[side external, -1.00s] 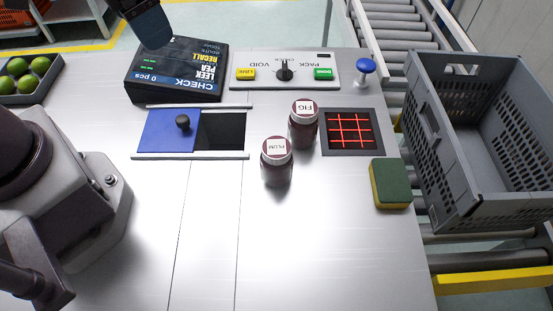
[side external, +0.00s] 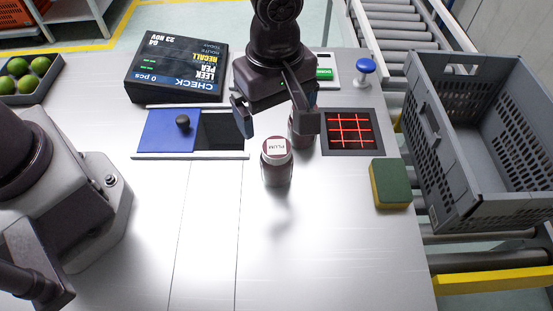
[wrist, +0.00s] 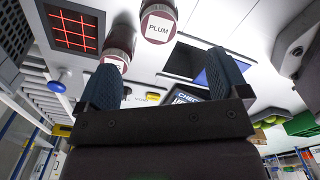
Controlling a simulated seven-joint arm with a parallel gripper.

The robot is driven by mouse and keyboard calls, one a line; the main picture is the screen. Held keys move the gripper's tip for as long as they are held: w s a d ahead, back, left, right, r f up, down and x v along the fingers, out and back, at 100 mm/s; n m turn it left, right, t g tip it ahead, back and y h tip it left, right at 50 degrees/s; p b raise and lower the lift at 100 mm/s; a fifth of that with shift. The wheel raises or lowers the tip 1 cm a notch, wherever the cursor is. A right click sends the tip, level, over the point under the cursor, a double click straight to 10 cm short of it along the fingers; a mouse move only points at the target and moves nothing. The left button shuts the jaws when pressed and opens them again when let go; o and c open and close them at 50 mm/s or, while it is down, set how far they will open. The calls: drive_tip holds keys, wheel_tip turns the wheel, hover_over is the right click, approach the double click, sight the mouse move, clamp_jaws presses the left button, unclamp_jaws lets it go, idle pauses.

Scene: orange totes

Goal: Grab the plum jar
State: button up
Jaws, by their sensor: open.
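The plum jar (side external: 277,166) stands upright on the metal table, dark red with a white lid marked PLUM. It also shows at the top of the wrist view (wrist: 158,22). My gripper (side external: 276,128) is open and empty, its fingers spread above and behind the plum jar in the side view. It does not touch the jar as far as I can tell. The fig jar (side external: 297,135) stands just behind and to the right, mostly hidden by my right finger. In the wrist view the fig jar (wrist: 121,42) is close to the left finger.
A scanner grid (side external: 351,131) lies right of the jars, with a green and yellow sponge (side external: 390,184) in front of it. A blue sliding lid (side external: 164,134) with a black knob is at left. A grey crate (side external: 455,222) stands at right. The table's front is clear.

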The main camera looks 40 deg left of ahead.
sight(278, 148)
wheel_tip(278, 148, down, 6)
drive_tip(key=shift+f, duration=0.1)
drive_tip(key=shift+d+f, duration=0.2)
drive_tip(key=shift+f, duration=2.85)
drive_tip(key=c, duration=1.2)
drive_tip(key=shift+r, duration=0.1)
drive_tip(key=shift+c, duration=0.2)
drive_tip(key=shift+r, duration=0.1)
